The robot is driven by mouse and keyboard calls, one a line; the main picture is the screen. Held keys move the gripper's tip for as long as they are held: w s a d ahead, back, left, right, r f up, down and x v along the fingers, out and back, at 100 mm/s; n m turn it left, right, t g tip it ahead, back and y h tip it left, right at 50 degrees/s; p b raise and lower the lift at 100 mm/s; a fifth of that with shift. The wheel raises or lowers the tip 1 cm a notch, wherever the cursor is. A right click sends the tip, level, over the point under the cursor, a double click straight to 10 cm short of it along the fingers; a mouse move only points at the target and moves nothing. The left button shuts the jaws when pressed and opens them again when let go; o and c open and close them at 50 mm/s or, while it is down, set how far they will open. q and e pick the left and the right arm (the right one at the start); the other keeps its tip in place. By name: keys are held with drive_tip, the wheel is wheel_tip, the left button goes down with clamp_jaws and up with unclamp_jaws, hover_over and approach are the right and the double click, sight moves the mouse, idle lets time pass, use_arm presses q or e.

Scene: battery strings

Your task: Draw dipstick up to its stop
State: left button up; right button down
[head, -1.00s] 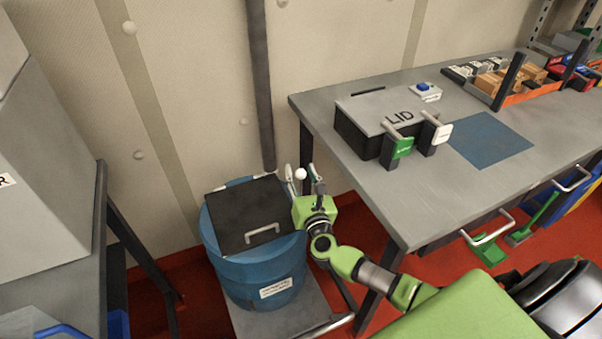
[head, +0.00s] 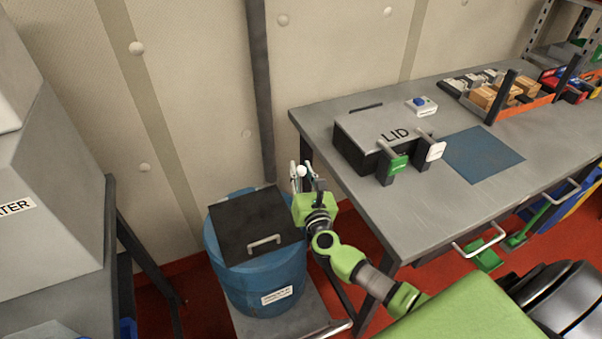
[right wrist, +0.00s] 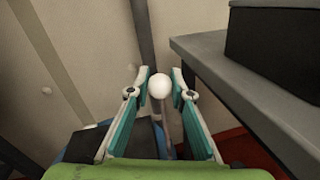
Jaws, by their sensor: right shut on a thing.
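The dipstick shows as a white ball knob (head: 302,171) on a thin rod at the right rear edge of the blue drum (head: 262,290). My right gripper (head: 301,169) is shut on the knob, its fingers on either side of it. In the right wrist view the white knob (right wrist: 159,86) sits between the two fingertips (right wrist: 162,78), and a short stretch of rod shows below it. The rod's lower part and where it enters the drum are hidden by my gripper and the drum lid (head: 255,222). My left gripper is not in view.
The grey workbench (head: 350,200) stands close to the right of my right gripper, with a dark box marked LID (head: 385,132) on it. A grey cabinet (head: 50,210) is at the left. The wall with a dark vertical post (head: 262,100) is behind the drum.

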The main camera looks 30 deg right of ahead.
drive_tip(key=shift+r, duration=0.55)
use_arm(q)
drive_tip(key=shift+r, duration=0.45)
use_arm(e)
drive_tip(key=shift+w, duration=0.1)
drive_tip(key=shift+d+r, duration=0.1)
drive_tip(key=c, duration=1.8)
unclamp_jaws()
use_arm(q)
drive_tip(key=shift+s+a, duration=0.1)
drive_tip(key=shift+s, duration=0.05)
use_arm(e)
drive_tip(key=shift+s, duration=0.2)
drive_tip(key=v, duration=1.2)
